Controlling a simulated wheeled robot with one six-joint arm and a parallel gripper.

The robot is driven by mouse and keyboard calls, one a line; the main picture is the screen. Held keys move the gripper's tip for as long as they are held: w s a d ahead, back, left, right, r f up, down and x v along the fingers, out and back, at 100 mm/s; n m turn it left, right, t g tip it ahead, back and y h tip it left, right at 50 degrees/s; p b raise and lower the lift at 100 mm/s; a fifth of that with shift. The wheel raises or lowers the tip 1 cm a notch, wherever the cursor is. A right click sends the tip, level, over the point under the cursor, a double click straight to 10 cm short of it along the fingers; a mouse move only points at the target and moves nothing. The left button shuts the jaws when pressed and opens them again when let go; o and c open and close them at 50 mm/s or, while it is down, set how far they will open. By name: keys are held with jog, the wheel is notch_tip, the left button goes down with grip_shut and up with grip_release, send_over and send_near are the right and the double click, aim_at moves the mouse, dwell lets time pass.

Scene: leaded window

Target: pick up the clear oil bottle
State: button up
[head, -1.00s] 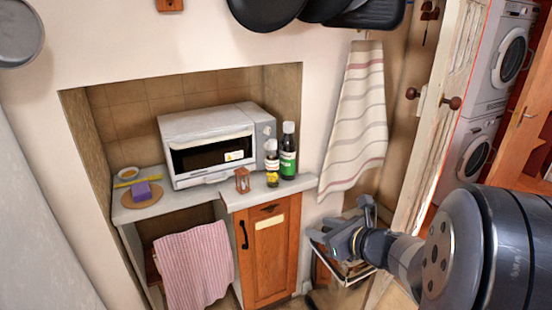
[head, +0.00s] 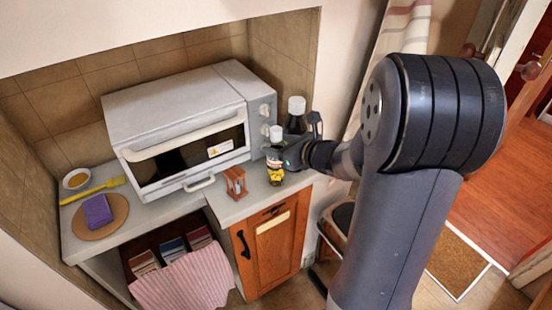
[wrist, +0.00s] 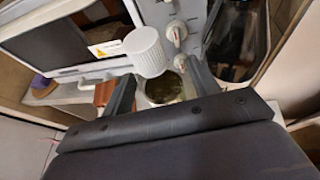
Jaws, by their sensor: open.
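The clear oil bottle (head: 275,163) stands upright on the counter by the oven's right front corner. It has a white cap, a pale label and yellow near its base. The lower part of the bottle is hidden behind my gripper in the wrist view.
A dark green bottle (head: 295,122) with a white cap stands close behind my gripper. A toaster oven (head: 180,115) is to the left. A purple sponge (head: 98,211) lies on a round board at the far left.

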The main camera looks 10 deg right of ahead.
jog(key=shift+p+x, duration=0.4)
jog(key=shift+x, duration=1.3)
jog(key=shift+a+r, duration=0.1)
jog(key=c, duration=1.2)
